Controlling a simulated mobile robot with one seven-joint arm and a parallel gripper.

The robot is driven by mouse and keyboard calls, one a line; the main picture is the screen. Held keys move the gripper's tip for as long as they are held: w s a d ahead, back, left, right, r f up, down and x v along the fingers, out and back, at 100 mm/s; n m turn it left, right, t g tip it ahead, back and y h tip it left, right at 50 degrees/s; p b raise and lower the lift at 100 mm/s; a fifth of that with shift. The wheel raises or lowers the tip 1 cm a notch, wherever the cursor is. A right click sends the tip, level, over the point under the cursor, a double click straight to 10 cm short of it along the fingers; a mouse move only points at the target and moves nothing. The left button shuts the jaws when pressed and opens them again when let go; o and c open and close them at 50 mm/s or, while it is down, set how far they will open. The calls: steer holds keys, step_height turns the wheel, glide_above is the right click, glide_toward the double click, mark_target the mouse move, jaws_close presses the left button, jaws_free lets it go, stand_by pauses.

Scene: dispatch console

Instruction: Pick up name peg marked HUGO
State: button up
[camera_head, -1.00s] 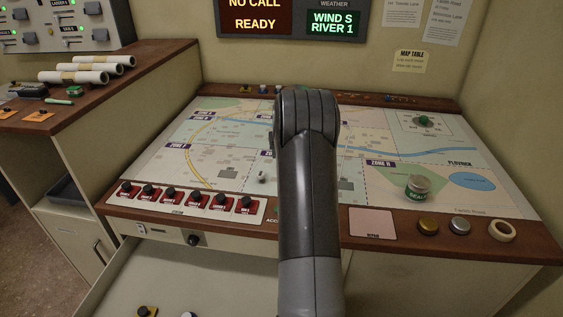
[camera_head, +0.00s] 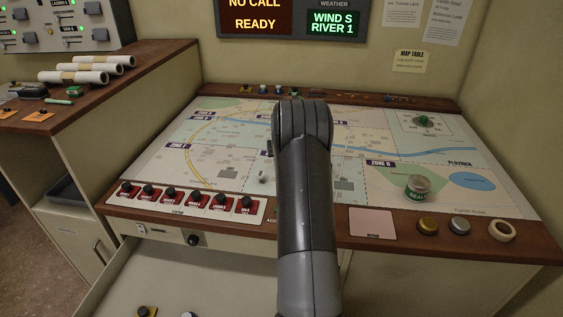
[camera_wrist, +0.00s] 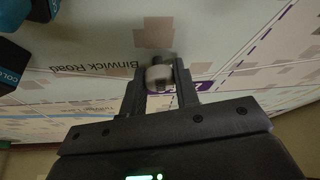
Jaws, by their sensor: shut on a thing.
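In the wrist view my gripper (camera_wrist: 160,82) is shut on a small pale grey, rounded peg (camera_wrist: 159,74). The peg is close over the map, by the printed words Binwick Road. I cannot read any name on it, so I cannot tell whether it is HUGO. In the head view my own arm hides the gripper and the held peg. Dark blue pieces with partly visible lettering (camera_wrist: 12,66) are at the upper left of the wrist view.
The map table (camera_head: 215,135) has several small pegs (camera_head: 262,89) along its back ledge. A small pale piece (camera_head: 262,180) stands on the map. Red-labelled pieces (camera_head: 167,196) line the front left. A green-marked round piece (camera_head: 418,187) stands at right. An open drawer (camera_head: 230,275) is below.

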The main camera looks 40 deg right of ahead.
steer(key=c, duration=0.4)
steer(key=shift+o, duration=0.2)
steer(key=shift+r, duration=0.15)
